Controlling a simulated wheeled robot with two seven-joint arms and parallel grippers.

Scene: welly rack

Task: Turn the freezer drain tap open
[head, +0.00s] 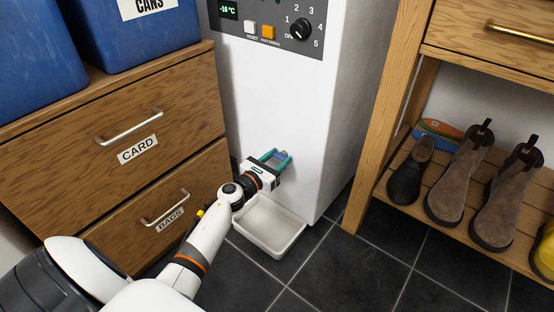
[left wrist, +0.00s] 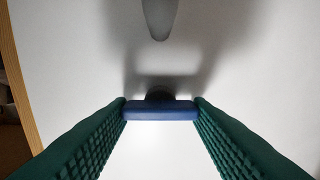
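The freezer (head: 275,105) is a tall white cabinet at the centre of the head view. Its drain tap (head: 283,154) sits low on the front face, partly hidden by my left gripper (head: 276,158). In the left wrist view the tap's blue bar handle (left wrist: 160,110) lies crosswise between the green fingers of my left gripper (left wrist: 160,107). Both fingertips meet the ends of the bar, with a dark round stem behind it. A grey rounded part (left wrist: 160,18) shows above it in that view. My right gripper is not in view.
A white tray (head: 297,240) lies on the dark tiled floor below the tap. A wooden drawer unit (head: 180,95) stands close on the left, with blue bins (head: 130,45) on top. A wooden shoe rack (head: 365,165) stands at right. Open floor lies in front.

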